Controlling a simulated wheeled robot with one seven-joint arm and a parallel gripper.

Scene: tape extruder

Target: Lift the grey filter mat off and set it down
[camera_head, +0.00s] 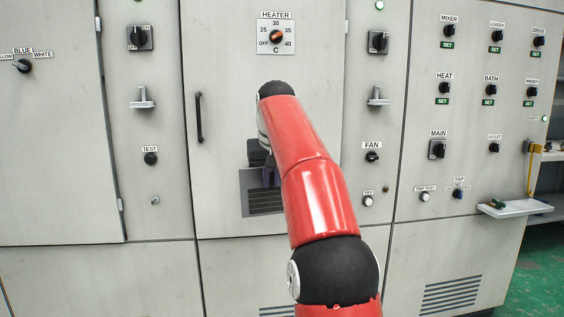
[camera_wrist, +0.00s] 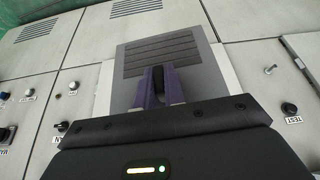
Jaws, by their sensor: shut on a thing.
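The grey filter mat (camera_head: 246,192) is a flat panel with dark horizontal slots, low on the middle cabinet door. In the wrist view the mat (camera_wrist: 203,75) fills the middle, its slotted part (camera_wrist: 160,52) beyond my fingers. My gripper (camera_head: 270,178) is in front of the mat, partly behind my red arm. Its purple fingers (camera_wrist: 161,84) are shut on the mat near its middle. The arm hides the mat's right part in the head view. I cannot tell whether the mat is clear of the door.
A black door handle (camera_head: 199,118) stands out left of the mat. Small grey brackets (camera_head: 142,98) and (camera_head: 377,96) jut from the side panels. A white shelf (camera_head: 515,208) with a small green item sticks out at the right. Green floor shows at lower right.

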